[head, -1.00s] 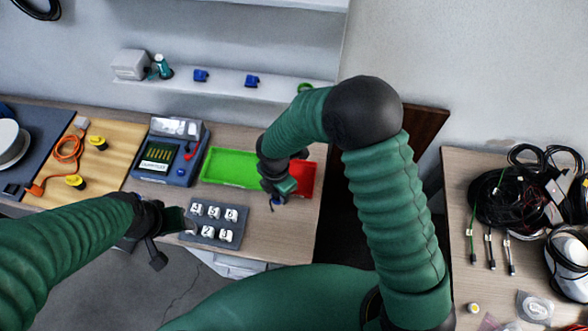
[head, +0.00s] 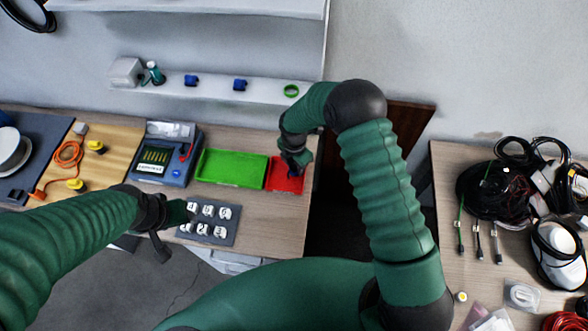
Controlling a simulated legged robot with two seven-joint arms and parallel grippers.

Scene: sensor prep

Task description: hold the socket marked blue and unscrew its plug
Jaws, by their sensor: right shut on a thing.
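A grey block (head: 221,239) on the table bears two rows of white numbered sockets (head: 208,212); I cannot make out a blue mark on any of them. My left gripper (head: 182,213) is at the block's left edge, close to the upper-left socket; its jaws are too dark and small to judge. My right gripper (head: 294,167) is over the red tray (head: 276,182), pointing down. It is shut on a small blue thing (head: 292,175), mostly hidden by the jaws, perhaps a plug.
A green tray (head: 232,169) adjoins the red one. A blue tester (head: 163,166) stands left of it, with a wooden board (head: 105,163) holding an orange cable (head: 68,153) and yellow plugs beyond. A shelf (head: 220,85) runs behind. Bare table lies right of the block.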

